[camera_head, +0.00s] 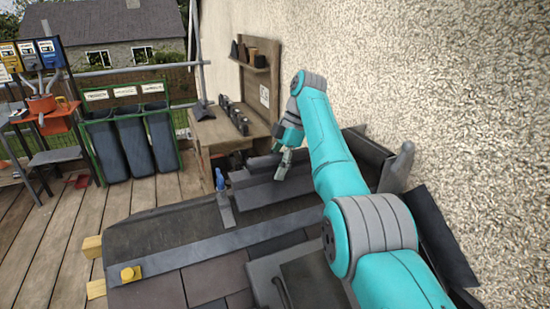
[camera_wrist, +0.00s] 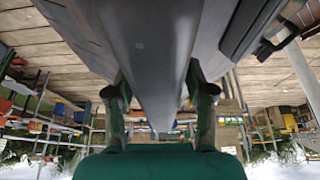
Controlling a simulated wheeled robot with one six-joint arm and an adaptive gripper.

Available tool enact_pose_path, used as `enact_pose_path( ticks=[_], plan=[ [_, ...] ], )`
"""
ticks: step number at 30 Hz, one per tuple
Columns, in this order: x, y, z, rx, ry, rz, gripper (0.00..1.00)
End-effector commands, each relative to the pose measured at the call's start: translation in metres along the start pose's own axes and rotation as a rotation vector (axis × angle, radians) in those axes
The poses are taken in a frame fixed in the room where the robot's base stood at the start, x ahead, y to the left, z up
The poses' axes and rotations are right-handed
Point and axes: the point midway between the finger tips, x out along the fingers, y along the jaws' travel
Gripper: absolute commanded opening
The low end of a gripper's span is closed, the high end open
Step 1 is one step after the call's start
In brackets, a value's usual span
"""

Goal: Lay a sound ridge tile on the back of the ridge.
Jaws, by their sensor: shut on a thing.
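My gripper (camera_head: 284,165) reaches down beside the wall in the head view, over long dark grey pieces. In the wrist view my gripper (camera_wrist: 160,105) has its two green-and-black fingers on either side of a long grey angled ridge tile (camera_wrist: 145,45) and is shut on it. The tile runs from the top of the picture down between the fingers. In the head view a dark grey angled piece (camera_head: 262,194) lies just below my gripper; I cannot tell whether it is the held tile. The ridge is not clearly separable from these pieces.
Dark slates (camera_head: 205,280) and a long grey strip (camera_head: 200,254) with a yellow clamp (camera_head: 130,274) lie in front. A blue-handled tool (camera_head: 221,183) stands near the middle. A wooden bench (camera_head: 205,133) and labelled bins (camera_head: 130,140) stand behind. The rough wall (camera_head: 450,90) bounds the right.

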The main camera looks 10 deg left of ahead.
Motion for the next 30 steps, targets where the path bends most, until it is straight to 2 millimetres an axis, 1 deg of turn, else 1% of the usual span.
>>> enact_pose_path(
  ticks=[8, 16, 28, 29, 30],
  plan=[
    [0.011, 0.001, 0.005, -0.002, -0.001, 0.004, 0.00],
    [0.037, 0.000, 0.015, -0.002, -0.001, 0.003, 0.00],
    [0.041, 0.001, 0.017, -0.002, -0.001, 0.004, 0.00],
    [0.043, 0.000, 0.018, 0.000, 0.000, 0.001, 0.59],
    [0.043, 0.000, 0.018, 0.000, 0.000, 0.001, 0.69]
  ],
)
